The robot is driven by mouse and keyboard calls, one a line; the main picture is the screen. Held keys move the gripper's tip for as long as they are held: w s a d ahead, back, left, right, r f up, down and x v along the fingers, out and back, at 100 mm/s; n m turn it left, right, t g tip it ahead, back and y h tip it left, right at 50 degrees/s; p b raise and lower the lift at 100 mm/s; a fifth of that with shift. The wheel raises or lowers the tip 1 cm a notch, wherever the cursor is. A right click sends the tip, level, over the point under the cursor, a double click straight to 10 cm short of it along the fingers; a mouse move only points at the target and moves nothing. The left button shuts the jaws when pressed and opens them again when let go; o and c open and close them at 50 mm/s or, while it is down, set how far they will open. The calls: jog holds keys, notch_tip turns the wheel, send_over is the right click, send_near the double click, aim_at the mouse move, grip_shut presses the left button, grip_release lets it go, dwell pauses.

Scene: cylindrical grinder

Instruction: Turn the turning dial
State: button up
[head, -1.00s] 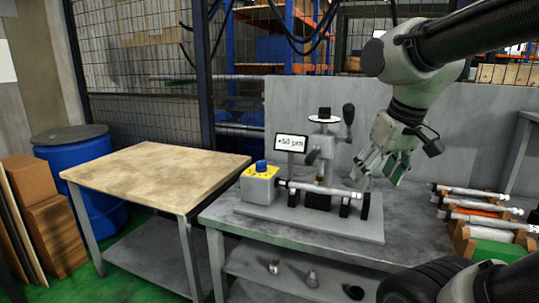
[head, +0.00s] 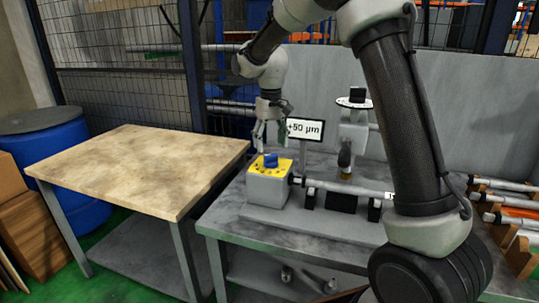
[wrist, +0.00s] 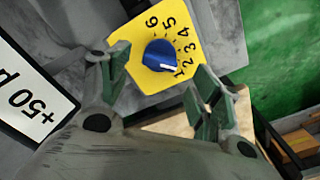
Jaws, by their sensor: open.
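The turning dial (head: 271,160) is a blue knob on a yellow plate on top of a grey box (head: 268,188), at the left end of the grinder. In the wrist view the dial (wrist: 160,55) shows printed numbers 1 to 6, and its white mark points toward the 1. My gripper (head: 270,140) is above the dial, pointing down. In the wrist view my gripper (wrist: 162,80) is open, its green-padded fingers on either side of the dial with nothing between them. I see no contact with the knob.
A "+50 µm" sign (head: 305,130) stands close beside my gripper. A grinder column (head: 352,135) and a shaft (head: 345,189) are to the right. A wooden-topped table (head: 140,170) with a bare top is at left. Several shafts lie in a rack (head: 500,215) at right.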

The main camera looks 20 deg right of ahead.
aim_at(271, 155)
notch_tip(271, 155, down, 6)
jog(key=shift+r, duration=0.25)
jog(key=c, duration=1)
